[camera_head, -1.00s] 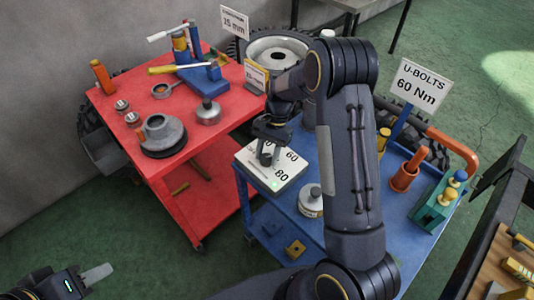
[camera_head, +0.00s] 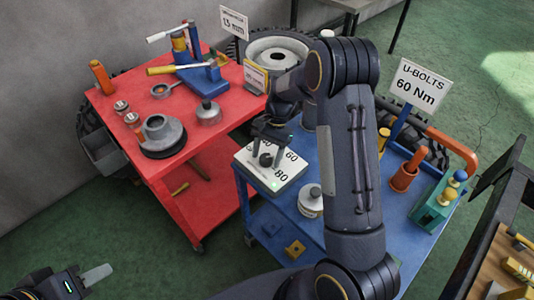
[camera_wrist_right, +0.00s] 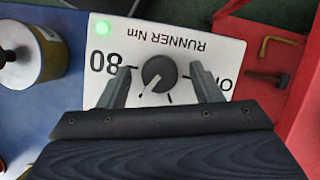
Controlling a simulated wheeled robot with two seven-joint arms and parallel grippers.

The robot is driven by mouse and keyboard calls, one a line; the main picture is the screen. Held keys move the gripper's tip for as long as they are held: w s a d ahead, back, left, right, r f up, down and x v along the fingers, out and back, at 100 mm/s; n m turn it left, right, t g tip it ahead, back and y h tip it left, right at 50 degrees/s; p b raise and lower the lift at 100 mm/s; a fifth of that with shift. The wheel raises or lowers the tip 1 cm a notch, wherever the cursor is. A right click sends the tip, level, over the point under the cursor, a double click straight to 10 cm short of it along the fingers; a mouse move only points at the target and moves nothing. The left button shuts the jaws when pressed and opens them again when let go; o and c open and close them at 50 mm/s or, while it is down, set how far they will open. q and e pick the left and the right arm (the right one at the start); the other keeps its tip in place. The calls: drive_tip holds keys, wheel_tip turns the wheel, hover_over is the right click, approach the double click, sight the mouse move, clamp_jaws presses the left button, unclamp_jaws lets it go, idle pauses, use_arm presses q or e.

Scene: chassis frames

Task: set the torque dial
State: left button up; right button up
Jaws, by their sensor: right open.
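The torque dial is a dark round knob (camera_wrist_right: 159,73) on a white box (camera_wrist_right: 215,52) marked "RUNNER Nm". In the head view the box (camera_head: 284,180) sits at the blue table's near left corner, with 60 and 80 readable. In the wrist view a white pointer line on the knob points down-left, below the 80; the number it faces is hidden. A green light glows on the box. My right gripper (camera_wrist_right: 160,88) is open, fingers on either side of the knob, with visible gaps. My left gripper (camera_head: 90,277) is at the lower left, away from the dial; its opening is unclear.
A sign (camera_head: 418,86) reads "U-BOLTS 60 Nm". The red cart (camera_head: 205,150) with tools and metal parts is at the left.

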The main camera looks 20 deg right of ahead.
drive_tip(key=v, duration=0.7)
drive_tip(key=shift+d+r+b, duration=0.2)
drive_tip(key=shift+r+b, duration=0.1)
drive_tip(key=shift+r, duration=0.05)
drive_tip(key=shift+w, duration=0.15)
